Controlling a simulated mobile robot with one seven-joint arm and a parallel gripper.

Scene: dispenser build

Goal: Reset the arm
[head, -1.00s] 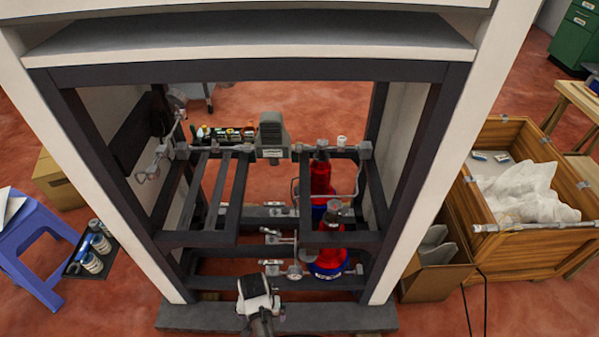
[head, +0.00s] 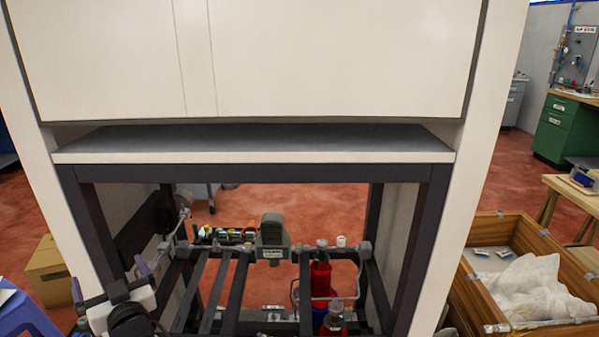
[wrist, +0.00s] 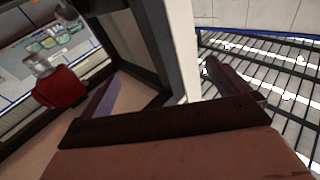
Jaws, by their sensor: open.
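My gripper (head: 110,278) is at the lower left of the head view, in front of the left post of the dispenser frame (head: 415,240). Its two purple fingers are spread and point up, with nothing between them. In the wrist view my gripper (wrist: 162,70) also shows its fingers wide apart and empty. A pale upright post (wrist: 183,45) of the frame stands beyond them. My white and black wrist is below the fingers in the head view.
Inside the frame are dark rails, a grey unit (head: 273,238) and a red bottle (head: 320,278). A wooden crate (head: 545,243) with white plastic is at right. A blue stool (head: 25,315) and cardboard box (head: 48,270) are at left, close to my gripper.

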